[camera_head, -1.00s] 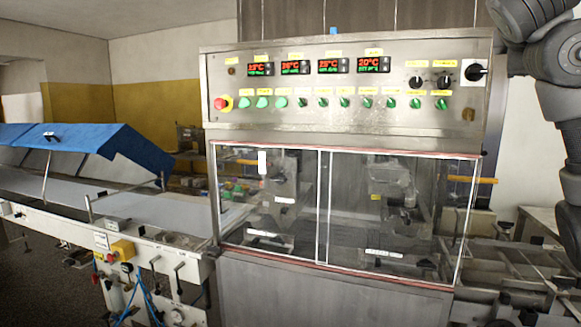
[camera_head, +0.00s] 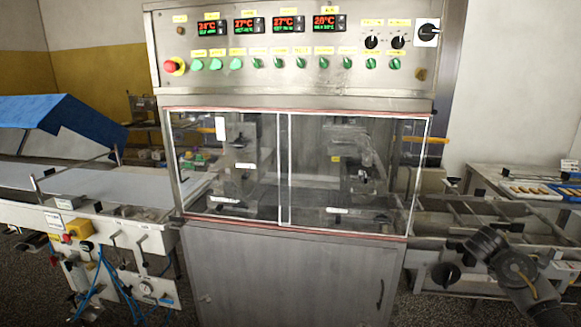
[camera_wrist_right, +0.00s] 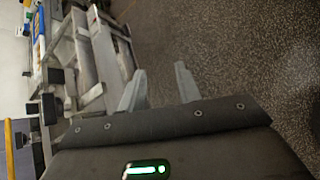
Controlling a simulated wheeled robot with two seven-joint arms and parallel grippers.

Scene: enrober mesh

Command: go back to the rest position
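The enrober machine (camera_head: 292,85) stands in the middle of the head view, with its control panel on top and clear sliding doors (camera_head: 300,170) below. My right arm shows at the lower right of the head view, low in front of the machine's right-hand frame. Its fingers cannot be made out there. In the right wrist view my right gripper (camera_wrist_right: 160,70) has its two fingers apart with only floor between them. It is empty. My left gripper is not in view.
A conveyor (camera_head: 100,190) with a blue cover (camera_head: 60,115) lies on the left. A metal rail frame (camera_head: 480,225) extends on the right, close to my right arm. Behind it is a table with a tray of items (camera_head: 540,190). In the right wrist view, speckled floor (camera_wrist_right: 240,60) is clear.

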